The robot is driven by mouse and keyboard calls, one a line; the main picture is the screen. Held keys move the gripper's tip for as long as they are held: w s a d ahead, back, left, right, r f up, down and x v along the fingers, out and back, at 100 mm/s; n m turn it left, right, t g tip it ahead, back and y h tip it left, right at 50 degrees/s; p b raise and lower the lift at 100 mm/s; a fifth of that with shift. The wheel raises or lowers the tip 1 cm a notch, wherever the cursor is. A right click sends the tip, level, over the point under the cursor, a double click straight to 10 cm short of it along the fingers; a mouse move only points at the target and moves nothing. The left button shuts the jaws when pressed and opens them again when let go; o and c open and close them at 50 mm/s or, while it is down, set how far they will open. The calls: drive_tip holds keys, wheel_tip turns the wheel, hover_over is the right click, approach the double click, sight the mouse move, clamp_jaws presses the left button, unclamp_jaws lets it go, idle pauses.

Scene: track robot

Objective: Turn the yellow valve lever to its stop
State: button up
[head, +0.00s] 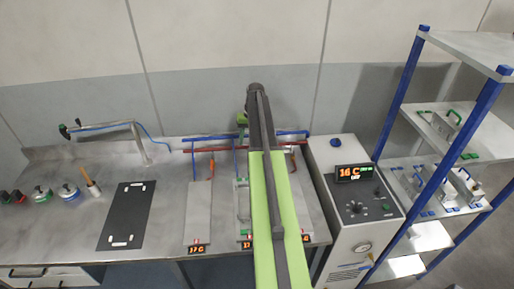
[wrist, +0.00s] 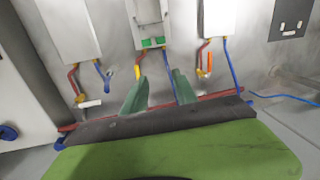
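In the wrist view, a small yellow piece that looks like the valve lever (wrist: 138,71) sits at the end of the red hose below the middle panel (wrist: 148,12). It is just beyond the tip of the left green finger; I cannot tell whether they touch. My gripper (wrist: 156,78) has its two green fingers apart, with nothing held between them. A blue hose runs down between or behind the fingers. In the head view my arm covers the lever and most of the middle panel.
An orange lever (wrist: 209,62) stands beside the right panel's red hose, and a white lever (wrist: 90,103) is below the left panel. Red and blue pipes run along the wall in the head view. A control cabinet (head: 335,222) stands right of the bench; a black mat (head: 125,215) lies left.

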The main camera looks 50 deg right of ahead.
drive_tip(key=s+d+r+m, duration=0.1)
drive_tip(key=s+d+r, duration=0.15)
drive_tip(key=d, duration=0.55)
drive_tip(key=a+f+b, duration=0.1)
drive_tip(key=f+b, duration=0.4)
drive_tip(key=f, duration=0.1)
drive_tip(key=w+a+f+b, duration=0.1)
drive_tip(key=f+b, duration=0.5)
drive_tip(key=w+a+f+b, duration=0.1)
drive_tip(key=f+b, duration=0.4)
drive_tip(key=f, duration=0.1)
drive_tip(key=shift+b, duration=0.35)
drive_tip(key=shift+r, duration=0.15)
clamp_jaws()
drive_tip(key=shift+d, duration=0.15)
